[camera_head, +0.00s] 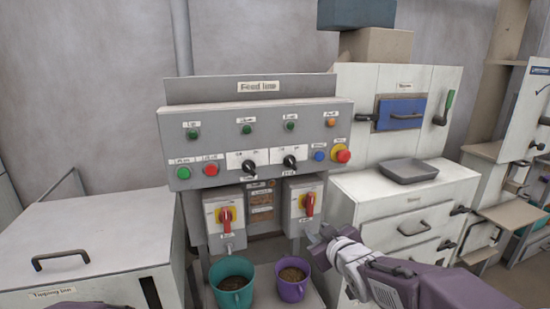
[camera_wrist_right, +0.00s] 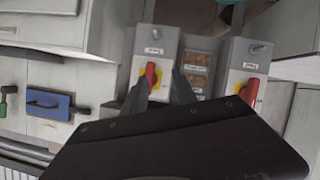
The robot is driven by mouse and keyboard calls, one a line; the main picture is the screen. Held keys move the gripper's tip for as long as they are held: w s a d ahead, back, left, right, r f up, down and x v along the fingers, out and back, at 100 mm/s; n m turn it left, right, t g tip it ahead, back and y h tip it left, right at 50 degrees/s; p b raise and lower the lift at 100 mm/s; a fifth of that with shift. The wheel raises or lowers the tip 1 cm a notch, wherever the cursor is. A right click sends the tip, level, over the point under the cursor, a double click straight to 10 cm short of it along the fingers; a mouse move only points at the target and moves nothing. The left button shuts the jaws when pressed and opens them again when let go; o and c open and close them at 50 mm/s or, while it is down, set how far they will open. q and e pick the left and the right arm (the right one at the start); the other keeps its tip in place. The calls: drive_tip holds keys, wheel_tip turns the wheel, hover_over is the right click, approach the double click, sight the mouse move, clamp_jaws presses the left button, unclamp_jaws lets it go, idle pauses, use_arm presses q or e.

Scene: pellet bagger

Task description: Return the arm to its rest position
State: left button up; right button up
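My right arm comes in from the lower right in the head view. Its gripper (camera_head: 322,243) hangs in front of the right grey switch box (camera_head: 293,197), below and to the right of its red rotary handle (camera_head: 309,203). In the right wrist view the two dark fingers (camera_wrist_right: 161,78) stand apart with nothing held between them. The handle (camera_wrist_right: 151,74) shows behind the left finger there, and I cannot tell how far off it is. My left gripper is out of view.
The grey control panel (camera_head: 261,128) is above the switch boxes. A teal bucket (camera_head: 232,284) and a purple bucket (camera_head: 291,283) of pellets stand below. A white cabinet (camera_head: 373,208) with a grey tray (camera_head: 412,170) is at right, a white bin (camera_head: 85,235) at left.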

drive_tip(key=s+d+f+m+g+h, duration=0.3)
drive_tip(key=s+f+g, duration=0.4)
drive_tip(key=s+f, duration=0.7)
drive_tip(key=s+f+m+g+y, duration=0.25)
drive_tip(key=s+f+g, duration=0.35)
drive_tip(key=s, duration=0.5)
wheel_tip(320, 180, up, 12)
drive_tip(key=w+p, duration=0.1)
drive_tip(key=p, duration=1.1)
drive_tip(key=shift+t+h+p, duration=0.4)
drive_tip(key=shift+h, duration=0.05)
